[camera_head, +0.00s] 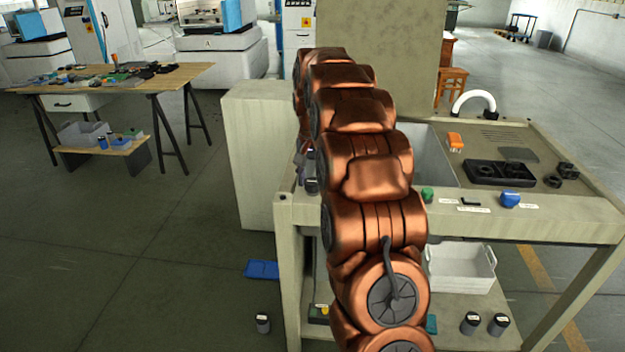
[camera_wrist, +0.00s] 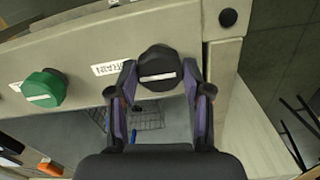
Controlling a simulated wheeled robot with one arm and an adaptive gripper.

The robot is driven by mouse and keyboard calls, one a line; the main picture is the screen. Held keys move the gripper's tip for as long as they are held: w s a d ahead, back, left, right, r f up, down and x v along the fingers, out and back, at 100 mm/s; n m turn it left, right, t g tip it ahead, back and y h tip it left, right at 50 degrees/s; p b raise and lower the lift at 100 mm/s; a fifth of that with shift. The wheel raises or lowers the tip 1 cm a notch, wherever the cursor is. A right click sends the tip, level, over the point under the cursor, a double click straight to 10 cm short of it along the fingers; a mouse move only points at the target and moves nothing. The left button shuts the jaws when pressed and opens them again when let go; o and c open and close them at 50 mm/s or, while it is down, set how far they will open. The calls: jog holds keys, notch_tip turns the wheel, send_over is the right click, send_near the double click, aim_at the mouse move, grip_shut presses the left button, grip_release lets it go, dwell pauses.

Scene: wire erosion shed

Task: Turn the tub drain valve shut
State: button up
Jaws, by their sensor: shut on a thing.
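The tub drain valve is a black knob (camera_wrist: 159,66) on the pale front panel of the bench, beside an upside-down DRAIN label (camera_wrist: 109,68). The white mark on the knob lies nearly level in the wrist view. My gripper (camera_wrist: 158,80) has one finger on each side of the knob and is shut on it. In the head view my copper arm hides the drain knob, and only a dark bit of my gripper (camera_head: 308,170) shows at the arm's left. The tub (camera_head: 440,160) is partly hidden behind my arm.
A green knob (camera_wrist: 44,88) sits along the same panel, also visible in the head view (camera_head: 427,195). A blue knob (camera_head: 510,199) is farther right. A black tray (camera_head: 500,174) and orange item (camera_head: 455,141) lie on the bench top.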

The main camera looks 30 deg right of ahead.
aim_at(313, 181)
jog(key=shift+w, duration=0.1)
dwell(0.3)
jog(key=o, duration=1.2)
jog(key=shift+c, duration=0.2)
jog(key=shift+r, duration=3.8)
